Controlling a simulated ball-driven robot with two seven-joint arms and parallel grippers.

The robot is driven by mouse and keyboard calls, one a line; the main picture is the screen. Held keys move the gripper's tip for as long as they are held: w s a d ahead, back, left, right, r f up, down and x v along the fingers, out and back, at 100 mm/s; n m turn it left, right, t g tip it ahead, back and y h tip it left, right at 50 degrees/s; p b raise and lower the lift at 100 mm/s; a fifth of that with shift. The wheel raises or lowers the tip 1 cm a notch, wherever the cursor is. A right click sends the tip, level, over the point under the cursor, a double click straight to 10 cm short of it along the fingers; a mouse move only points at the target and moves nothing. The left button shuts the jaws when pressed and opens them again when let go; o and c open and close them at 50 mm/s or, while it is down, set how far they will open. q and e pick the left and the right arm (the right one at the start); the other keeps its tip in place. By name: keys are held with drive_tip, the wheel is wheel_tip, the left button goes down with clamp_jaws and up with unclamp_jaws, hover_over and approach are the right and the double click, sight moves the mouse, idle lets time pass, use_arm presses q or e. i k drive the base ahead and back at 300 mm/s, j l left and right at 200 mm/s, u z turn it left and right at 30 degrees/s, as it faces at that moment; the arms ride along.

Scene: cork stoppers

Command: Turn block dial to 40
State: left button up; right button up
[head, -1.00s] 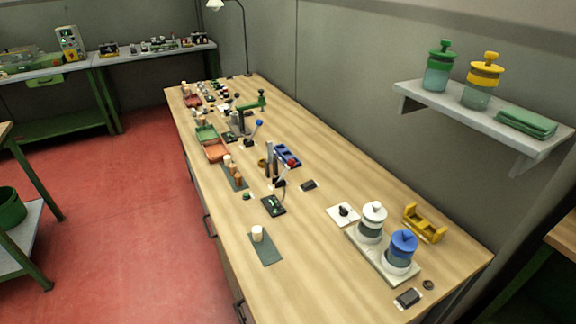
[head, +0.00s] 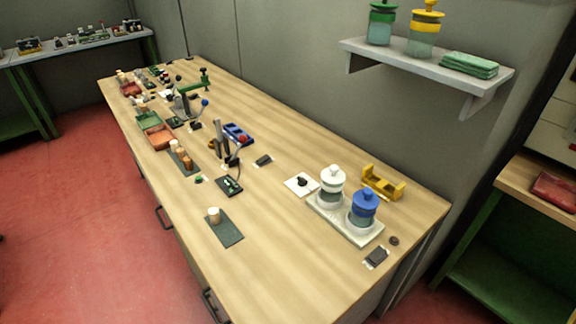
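A small white plate with a black knob (head: 301,183), which looks like the dial, lies on the wooden bench (head: 270,250). It sits just left of a pale block (head: 326,212) that holds a white-lidded jar (head: 331,185) and a blue-lidded jar (head: 363,208). The knob's markings and setting are too small to read. Neither of my grippers shows in the head view.
A yellow holder (head: 383,183) stands behind the jars. A dark switch-like piece (head: 376,256) lies near the bench's right end. A cork stopper (head: 214,215) stands on a dark mat (head: 226,232). Levers and trays crowd the far left.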

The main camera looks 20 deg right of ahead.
sight(302, 182)
drive_tip(key=k+l, duration=0.1)
drive_tip(key=l, duration=0.25)
drive_tip(key=k+l, duration=0.15)
drive_tip(key=l, duration=0.2)
drive_tip(key=k+l, duration=0.1)
drive_tip(key=l, duration=0.25)
drive_tip(key=k+l, duration=0.15)
drive_tip(key=l, duration=0.2)
